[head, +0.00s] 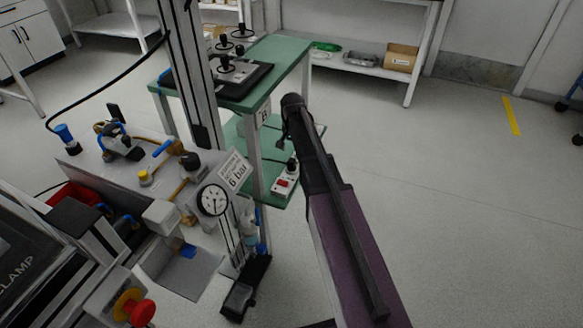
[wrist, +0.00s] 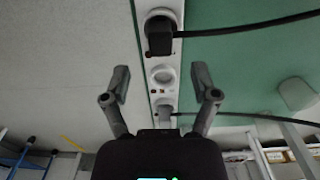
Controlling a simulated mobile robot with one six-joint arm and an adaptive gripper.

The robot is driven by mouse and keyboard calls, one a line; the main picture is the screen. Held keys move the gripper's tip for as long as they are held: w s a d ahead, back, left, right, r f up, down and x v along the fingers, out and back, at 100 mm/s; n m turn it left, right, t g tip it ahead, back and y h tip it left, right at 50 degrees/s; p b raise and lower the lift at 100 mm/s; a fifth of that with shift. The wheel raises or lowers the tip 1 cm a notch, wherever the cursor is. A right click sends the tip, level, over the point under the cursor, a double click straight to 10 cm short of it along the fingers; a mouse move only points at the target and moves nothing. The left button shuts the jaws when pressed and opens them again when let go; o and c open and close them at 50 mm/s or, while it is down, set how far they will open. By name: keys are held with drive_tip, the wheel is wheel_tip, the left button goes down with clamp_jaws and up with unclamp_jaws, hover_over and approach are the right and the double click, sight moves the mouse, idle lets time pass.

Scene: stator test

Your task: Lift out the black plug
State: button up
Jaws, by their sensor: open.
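In the wrist view a black plug (wrist: 159,40) sits in the upper socket of a white power strip (wrist: 162,92), with its black cable running off to the right. Below an empty round socket (wrist: 163,75), a second, greyer plug (wrist: 165,108) with a cable is partly visible. In the head view the strip (head: 283,187) and a black plug (head: 291,166) show beside my dark arm, which hides part of that area.
A green two-level bench (head: 283,55) stands behind, with a black tray (head: 243,84) on top. A pneumatic station with a gauge (head: 213,200) and a "6 bar" sign (head: 235,171) stands at left.

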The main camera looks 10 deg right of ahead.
sight(292, 160)
drive_tip(key=shift+f, duration=0.1)
drive_tip(key=shift+a+f+b, duration=0.15)
drive_tip(key=shift+f+b, duration=2.35)
drive_tip(key=shift+b, duration=0.15)
drive_tip(key=shift+s, duration=0.1)
clamp_jaws()
